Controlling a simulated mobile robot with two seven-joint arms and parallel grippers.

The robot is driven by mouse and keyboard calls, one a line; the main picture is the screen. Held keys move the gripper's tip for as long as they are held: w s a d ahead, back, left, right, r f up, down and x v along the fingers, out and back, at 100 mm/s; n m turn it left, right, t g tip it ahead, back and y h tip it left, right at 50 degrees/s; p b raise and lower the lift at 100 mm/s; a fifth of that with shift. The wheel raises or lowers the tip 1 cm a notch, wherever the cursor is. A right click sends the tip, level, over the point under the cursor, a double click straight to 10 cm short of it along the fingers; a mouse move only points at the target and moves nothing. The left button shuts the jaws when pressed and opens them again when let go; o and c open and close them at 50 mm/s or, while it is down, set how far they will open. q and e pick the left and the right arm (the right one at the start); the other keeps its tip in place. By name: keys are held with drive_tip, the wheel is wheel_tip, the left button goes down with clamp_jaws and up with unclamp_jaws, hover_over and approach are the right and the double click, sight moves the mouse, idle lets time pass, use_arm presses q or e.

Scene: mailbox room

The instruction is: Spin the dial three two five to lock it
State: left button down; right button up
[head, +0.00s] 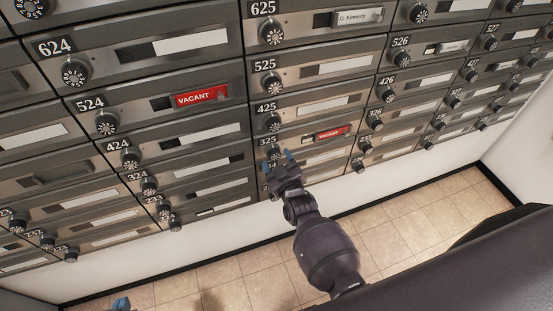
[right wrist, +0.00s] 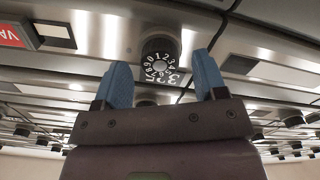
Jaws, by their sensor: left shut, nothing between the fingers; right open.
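The dial of box 325 (head: 274,154) is a dark round knob under its number label, partly hidden by my right gripper (head: 278,163) in the head view. In the right wrist view, a dial (right wrist: 160,60) with white numerals stands ahead, between and beyond the blue fingertips of my right gripper (right wrist: 162,82). The fingers are apart, one on each side of it; I cannot tell whether they touch it. Box 325 has a red VACANT tag (head: 333,132). My left gripper (head: 121,304) shows only a blue tip at the bottom left edge and is shut and empty.
Rows of metal mailboxes with similar dials surround it, including the dial of 425 (head: 274,122) just above and of 324 (head: 150,188) to the left. Another VACANT tag (head: 203,96) is on box 524. The tiled floor (head: 420,215) below is clear.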

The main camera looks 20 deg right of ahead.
drive_tip(key=shift+w, duration=0.45)
use_arm(q)
drive_tip(key=shift+w, duration=0.15)
drive_tip(key=shift+w+r, duration=0.1)
use_arm(e)
drive_tip(key=c, duration=0.9)
drive_tip(key=shift+m, duration=0.9)
drive_tip(key=shift+m+p, duration=0.3)
drive_tip(key=shift+m, duration=0.4)
use_arm(q)
drive_tip(key=shift+r, duration=0.2)
